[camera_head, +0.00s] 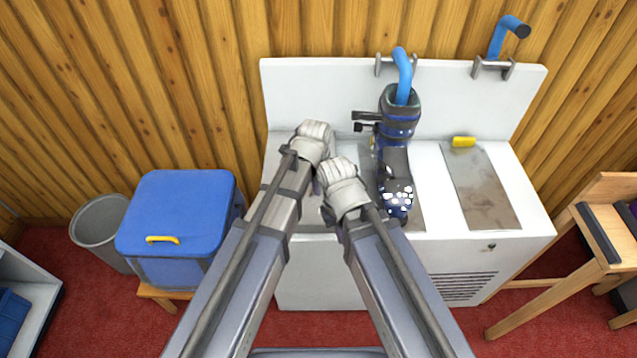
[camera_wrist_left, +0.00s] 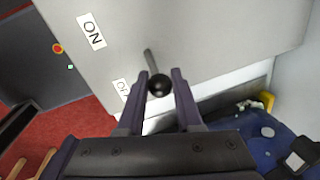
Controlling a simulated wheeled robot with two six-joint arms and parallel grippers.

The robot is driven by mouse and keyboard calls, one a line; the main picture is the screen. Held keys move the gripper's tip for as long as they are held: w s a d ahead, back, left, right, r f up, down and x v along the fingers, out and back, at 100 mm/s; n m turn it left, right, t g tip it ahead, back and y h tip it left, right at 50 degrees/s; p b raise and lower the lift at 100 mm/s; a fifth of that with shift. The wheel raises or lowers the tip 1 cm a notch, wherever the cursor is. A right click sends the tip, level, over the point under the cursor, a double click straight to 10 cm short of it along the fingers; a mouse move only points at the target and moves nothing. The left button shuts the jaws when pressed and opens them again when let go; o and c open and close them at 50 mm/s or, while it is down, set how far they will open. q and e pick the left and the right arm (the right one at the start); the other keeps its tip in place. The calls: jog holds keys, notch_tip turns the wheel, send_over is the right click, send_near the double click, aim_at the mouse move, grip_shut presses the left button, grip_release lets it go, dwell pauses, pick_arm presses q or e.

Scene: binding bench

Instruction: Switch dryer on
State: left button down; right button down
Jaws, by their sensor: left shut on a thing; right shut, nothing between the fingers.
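The white dryer (camera_head: 458,92) stands against the wooden wall. Its lever with a round black knob (camera_wrist_left: 159,86) shows in the left wrist view, on a pale panel (camera_wrist_left: 200,28). An "ON" label (camera_wrist_left: 91,30) is on the panel; a second label (camera_wrist_left: 122,88) beginning with "O" is partly hidden by a finger. My left gripper (camera_wrist_left: 159,78) is shut on the knob, a finger on each side. In the head view my left gripper (camera_head: 316,132) is over the dryer's left part, hiding the lever. My right gripper (camera_head: 336,170) is shut and empty, just right and below.
A dark blue boot (camera_head: 393,165) sits on the dryer with a blue pipe (camera_head: 403,70) in its top, close right of my right gripper. A second blue pipe (camera_head: 508,28) is free. A blue bin (camera_head: 180,205), grey bucket (camera_head: 98,228) and wooden chair (camera_head: 560,275) flank the dryer.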

pick_arm(q)
jog(key=shift+s+a+r+h, duration=0.1)
jog(key=shift+a+h, duration=0.35)
jog(key=shift+h, duration=0.25)
jog(key=shift+a+h+b, duration=0.65)
jog(key=shift+a+h, duration=0.05)
jog(key=shift+h, duration=0.4)
jog(key=a+h+b, duration=0.1)
jog(key=h+b, duration=0.1)
jog(key=shift+a+n+h+b, duration=0.2)
jog(key=shift+n+h+b, duration=0.1)
jog(key=shift+h+b, duration=0.1)
jog(key=shift+a+h+b, duration=0.4)
jog(key=shift+h+b, duration=0.5)
jog(key=shift+b, duration=0.05)
jog(key=c, duration=0.6)
grip_release()
